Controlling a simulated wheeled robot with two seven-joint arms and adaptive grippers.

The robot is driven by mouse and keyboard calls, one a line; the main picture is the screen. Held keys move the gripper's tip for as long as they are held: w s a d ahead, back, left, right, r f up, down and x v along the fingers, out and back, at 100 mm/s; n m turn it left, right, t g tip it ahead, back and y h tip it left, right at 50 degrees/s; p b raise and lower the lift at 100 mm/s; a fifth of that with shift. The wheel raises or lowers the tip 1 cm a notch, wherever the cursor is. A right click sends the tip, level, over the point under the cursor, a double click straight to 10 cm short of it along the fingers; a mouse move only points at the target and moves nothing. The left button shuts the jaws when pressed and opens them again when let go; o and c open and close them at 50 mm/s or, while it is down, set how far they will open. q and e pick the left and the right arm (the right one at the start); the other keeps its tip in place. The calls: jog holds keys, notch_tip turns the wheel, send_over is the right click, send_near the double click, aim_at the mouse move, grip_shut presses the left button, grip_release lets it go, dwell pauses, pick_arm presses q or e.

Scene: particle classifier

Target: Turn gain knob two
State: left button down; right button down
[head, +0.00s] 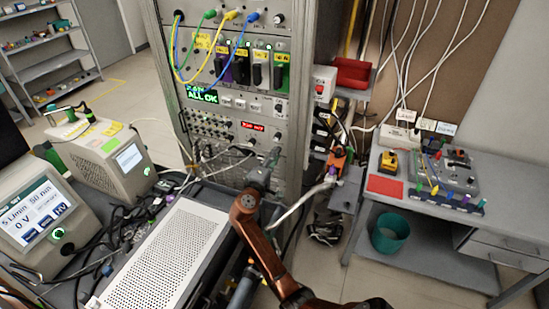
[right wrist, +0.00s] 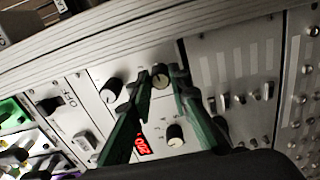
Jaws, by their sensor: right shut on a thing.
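My right gripper (right wrist: 160,75) shows in the right wrist view with its two dark green fingers on either side of a small round knob (right wrist: 160,81). It is shut on this knob, whose pale face shows between the fingertips. Another black knob with a pale face (right wrist: 111,90) is to its left, and a third (right wrist: 175,135) is below. No label is readable, so I cannot tell the knob's number. In the head view my right gripper (head: 270,158) is at the lower right of the instrument rack (head: 296,60); the knob is hidden there. My left gripper is not in view.
A red number display (right wrist: 143,146) is close to the fingers. A perforated metal box (head: 165,255) lies in front of the rack, with cables beside it. A side bench (head: 430,215) stands at the right. Coloured cables hang on the upper rack.

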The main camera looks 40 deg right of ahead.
dwell(0.4)
jog(key=c, duration=1.8)
grip_release()
jog(key=v, duration=1.2)
